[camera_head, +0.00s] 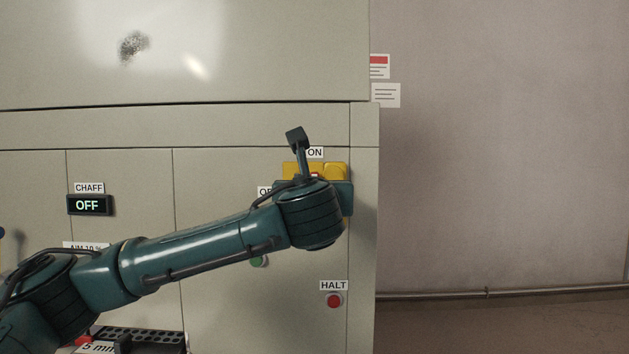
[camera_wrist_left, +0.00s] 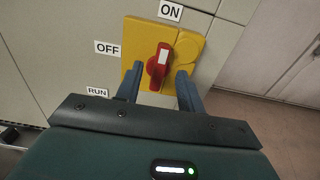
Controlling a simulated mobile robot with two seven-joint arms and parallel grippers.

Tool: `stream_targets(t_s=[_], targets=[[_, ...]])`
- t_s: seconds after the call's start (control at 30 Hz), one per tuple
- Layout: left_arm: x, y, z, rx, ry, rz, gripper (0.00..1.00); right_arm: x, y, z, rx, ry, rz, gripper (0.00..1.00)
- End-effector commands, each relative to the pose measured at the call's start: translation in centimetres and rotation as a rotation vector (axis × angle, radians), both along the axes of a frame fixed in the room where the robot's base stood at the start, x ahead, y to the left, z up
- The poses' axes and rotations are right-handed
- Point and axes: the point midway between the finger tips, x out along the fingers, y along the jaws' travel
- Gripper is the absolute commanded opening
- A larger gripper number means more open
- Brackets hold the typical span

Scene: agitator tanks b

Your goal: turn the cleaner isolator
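The cleaner isolator is a yellow plate (camera_wrist_left: 140,40) on the cabinet front with a red handle (camera_wrist_left: 157,68). In the wrist view the handle's white mark points up towards the ON label (camera_wrist_left: 171,10); the OFF label (camera_wrist_left: 107,48) is to the left. My left gripper (camera_wrist_left: 159,70) is open, one finger on each side of the handle, with gaps visible. In the head view the yellow plate (camera_head: 336,170) shows behind my left wrist, which hides most of the handle and the fingers. My right gripper is in neither view.
A green button (camera_head: 260,262) is just below my left forearm. A red HALT button (camera_head: 334,301) is lower on the cabinet. A CHAFF display (camera_head: 89,205) reads OFF. Right of the cabinet edge is a bare wall (camera_head: 500,150) with a low pipe.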

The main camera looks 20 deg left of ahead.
Motion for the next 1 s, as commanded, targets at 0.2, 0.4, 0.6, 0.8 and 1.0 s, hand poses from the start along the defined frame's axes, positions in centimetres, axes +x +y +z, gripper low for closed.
stream_targets(t_s=[0.2, 0.4, 0.6, 0.8, 1.0], targets=[[2.3, 0.6, 0.0, 0.001, 0.001, -0.001, 0.38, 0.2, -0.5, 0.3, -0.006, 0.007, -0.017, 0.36], [2.8, 0.7, -0.1, 0.000, 0.000, -0.001, 0.38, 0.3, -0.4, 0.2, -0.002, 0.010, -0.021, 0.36], [2.8, 0.7, -0.1, 0.000, 0.000, -0.001, 0.35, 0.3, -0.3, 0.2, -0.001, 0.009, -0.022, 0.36], [2.8, 0.7, 0.0, 0.000, 0.000, -0.001, 0.19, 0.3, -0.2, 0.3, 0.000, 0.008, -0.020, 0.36], [2.8, 0.7, 0.0, 0.000, 0.000, -0.001, 0.02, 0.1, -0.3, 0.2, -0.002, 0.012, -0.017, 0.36]])
